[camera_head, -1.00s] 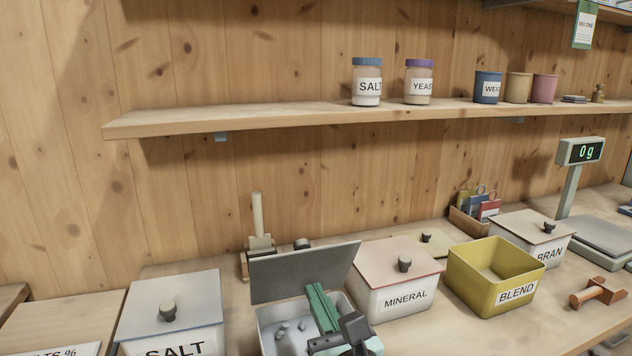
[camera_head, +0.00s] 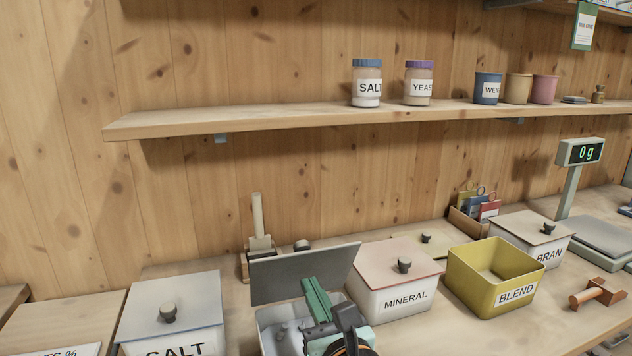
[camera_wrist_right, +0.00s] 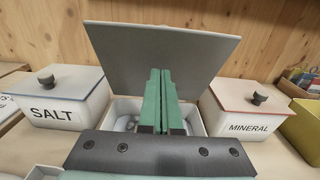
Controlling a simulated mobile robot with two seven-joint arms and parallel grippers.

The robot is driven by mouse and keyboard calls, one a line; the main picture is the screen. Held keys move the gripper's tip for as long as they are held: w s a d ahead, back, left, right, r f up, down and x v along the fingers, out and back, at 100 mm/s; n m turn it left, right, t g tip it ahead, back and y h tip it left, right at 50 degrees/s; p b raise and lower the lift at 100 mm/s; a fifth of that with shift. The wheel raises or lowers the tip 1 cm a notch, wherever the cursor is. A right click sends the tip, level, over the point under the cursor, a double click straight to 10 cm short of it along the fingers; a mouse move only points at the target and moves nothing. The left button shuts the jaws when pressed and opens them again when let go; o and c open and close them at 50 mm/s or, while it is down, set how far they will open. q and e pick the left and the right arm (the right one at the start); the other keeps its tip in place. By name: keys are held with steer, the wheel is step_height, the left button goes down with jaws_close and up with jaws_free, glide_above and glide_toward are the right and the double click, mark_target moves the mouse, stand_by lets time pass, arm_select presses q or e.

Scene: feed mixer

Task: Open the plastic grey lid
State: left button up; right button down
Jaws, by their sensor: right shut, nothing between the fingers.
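The grey lid (camera_head: 300,273) stands raised and tilted back at the rear of a pale open bin (camera_head: 268,318), between the SALT and MINERAL boxes. In the right wrist view the lid (camera_wrist_right: 160,55) rises behind the bin (camera_wrist_right: 122,108). My right gripper (camera_head: 314,290) is over the bin, in front of the lid. Its green fingers are together with nothing between them, and they cover part of the lid and bin in the wrist view (camera_wrist_right: 160,75). I cannot tell whether the fingertips touch the lid. My left gripper is not in view.
The SALT box (camera_head: 170,312) stands left of the bin, and the MINERAL box (camera_head: 400,280) stands close on its right. A yellow BLEND container (camera_head: 470,285) is further right. A wooden shelf (camera_head: 300,121) with jars runs above.

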mark_target(304, 273)
steer(key=shift+x, duration=3.55)
steer(key=p+v, duration=0.4)
steer(key=v, duration=0.5)
steer(key=shift+p, duration=0.35)
steer(key=shift+s, duration=0.1)
